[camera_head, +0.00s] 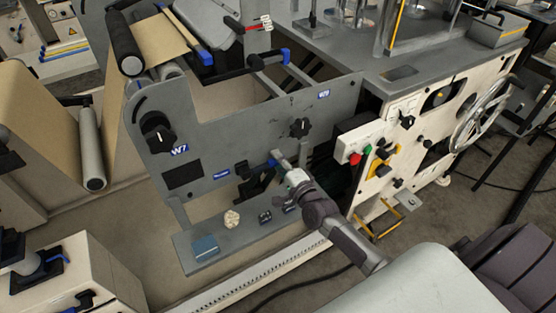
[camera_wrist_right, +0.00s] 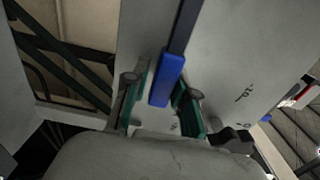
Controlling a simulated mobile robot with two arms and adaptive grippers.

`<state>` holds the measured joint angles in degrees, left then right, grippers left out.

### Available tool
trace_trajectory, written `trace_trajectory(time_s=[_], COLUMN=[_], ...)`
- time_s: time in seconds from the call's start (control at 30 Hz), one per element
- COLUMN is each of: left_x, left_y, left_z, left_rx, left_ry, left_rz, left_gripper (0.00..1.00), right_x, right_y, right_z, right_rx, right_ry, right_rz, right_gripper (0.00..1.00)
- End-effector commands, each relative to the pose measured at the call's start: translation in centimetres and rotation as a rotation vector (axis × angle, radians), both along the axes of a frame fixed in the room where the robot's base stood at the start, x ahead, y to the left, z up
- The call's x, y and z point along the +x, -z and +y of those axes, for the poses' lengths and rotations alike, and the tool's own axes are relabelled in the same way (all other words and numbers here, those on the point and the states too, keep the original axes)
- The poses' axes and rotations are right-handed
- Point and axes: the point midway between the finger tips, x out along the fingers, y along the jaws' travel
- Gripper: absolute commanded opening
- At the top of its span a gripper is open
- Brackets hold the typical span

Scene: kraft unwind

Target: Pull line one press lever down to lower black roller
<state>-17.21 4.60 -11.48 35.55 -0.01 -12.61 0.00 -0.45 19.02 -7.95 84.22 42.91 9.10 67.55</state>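A lever with a blue grip (camera_wrist_right: 167,80) on a dark bar shows in the right wrist view. In the head view, its blue end (camera_head: 273,161) shows at the grey side plate (camera_head: 225,135) of the machine. My right gripper (camera_head: 280,158) is at this lever, partly covering it. In the right wrist view, my right gripper (camera_wrist_right: 161,98) is open, with one green-lined finger on each side of the blue grip's lower end. Gaps show beside the grip. My left gripper is not in view.
Black knobs (camera_head: 300,127) stick out from the side plate. A low grey ledge (camera_head: 225,250) holds a blue box (camera_head: 206,248) and a pale crumpled lump (camera_head: 232,218). A control panel with coloured buttons (camera_head: 365,152) and a handwheel (camera_head: 483,112) stand to the right.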

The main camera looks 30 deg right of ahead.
Motion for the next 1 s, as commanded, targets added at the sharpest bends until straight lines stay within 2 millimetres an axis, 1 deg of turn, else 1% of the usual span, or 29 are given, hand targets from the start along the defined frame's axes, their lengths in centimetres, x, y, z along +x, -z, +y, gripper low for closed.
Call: trace_trajectory(time_s=[0.03,0.1,0.37,0.47,0.57,0.8,0.9,1.0], left_x=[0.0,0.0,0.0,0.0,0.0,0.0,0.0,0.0], left_y=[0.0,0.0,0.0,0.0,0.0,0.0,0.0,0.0], left_z=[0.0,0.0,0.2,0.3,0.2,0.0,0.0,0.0], left_rx=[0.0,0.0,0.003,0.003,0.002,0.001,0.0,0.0], left_ry=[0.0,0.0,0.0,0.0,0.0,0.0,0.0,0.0], left_rz=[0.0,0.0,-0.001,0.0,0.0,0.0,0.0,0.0], left_gripper=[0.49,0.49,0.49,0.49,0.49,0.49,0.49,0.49], right_x=[0.0,0.0,0.0,-0.5,-1.8,-7.0,-8.9,-10.5], right_y=[0.1,0.1,0.0,0.0,0.1,0.1,0.1,0.1], right_z=[0.0,0.0,0.0,0.0,-0.1,-0.2,-0.3,-0.4], right_rx=[-0.001,-0.002,-0.005,-0.005,-0.005,-0.005,-0.004,-0.004], right_ry=[0.0,0.0,0.0,0.0,0.0,-0.001,0.0,0.0], right_rz=[0.002,0.001,-0.002,-0.001,0.0,0.003,0.002,0.002], right_gripper=[0.38,0.46,0.46,0.46,0.46,0.46,0.46,0.46])
